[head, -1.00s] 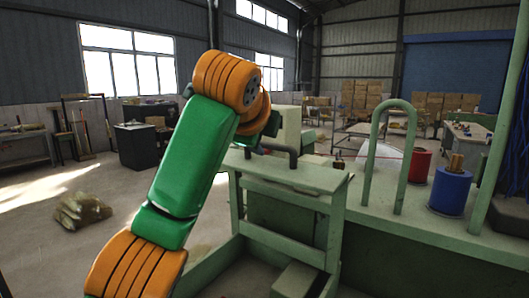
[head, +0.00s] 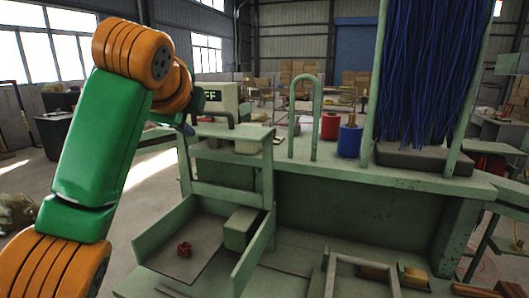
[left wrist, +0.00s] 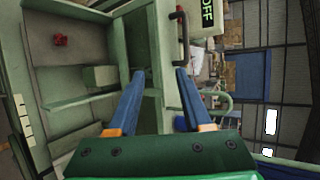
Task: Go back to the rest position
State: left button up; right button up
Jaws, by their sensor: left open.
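My left arm (head: 100,150), green with orange joints, rises along the left side of the head view. Its left gripper (left wrist: 160,72) shows in the left wrist view with two blue fingers spread apart and nothing between them. In the head view the gripper (head: 188,122) is small and partly hidden behind the orange wrist, close to the dark handle on the green bench. My right gripper is not in view.
The green bench holds a box marked OFF (head: 219,98), red (head: 330,126) and blue (head: 349,140) spools, and hanging blue strands (head: 425,75). A small red object (head: 184,249) lies in the open tray (head: 215,262). Open floor lies left.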

pick_arm(q)
jog(key=w+d+f+n+g, duration=0.1)
jog(key=w+f, duration=0.3)
jog(key=f, duration=0.6)
jog(key=s+f+n+g+h, duration=0.1)
jog(key=s+f+n+g, duration=0.2)
jog(key=f, duration=1.1)
jog(key=s+f+n+g+h, duration=0.1)
jog(key=s+f+n, duration=0.3)
jog(key=f, duration=1)
jog(key=s+a+f+n+g, duration=0.2)
jog(key=s+f+n, duration=0.4)
jog(key=s, duration=0.7)
jog(key=s+a+f+n+g, duration=0.25)
jog(key=s+f, duration=0.65)
jog(key=s, duration=0.5)
jog(key=s+f+b, duration=0.1)
jog(key=s+f, duration=0.2)
jog(key=f, duration=1.5)
jog(key=s+a+f+g+y+b, duration=0.1)
jog(key=s+a+f+g, duration=0.1)
jog(key=s+f, duration=0.8)
jog(key=shift+s+f, duration=0.35)
jog(key=shift+s, duration=0.65)
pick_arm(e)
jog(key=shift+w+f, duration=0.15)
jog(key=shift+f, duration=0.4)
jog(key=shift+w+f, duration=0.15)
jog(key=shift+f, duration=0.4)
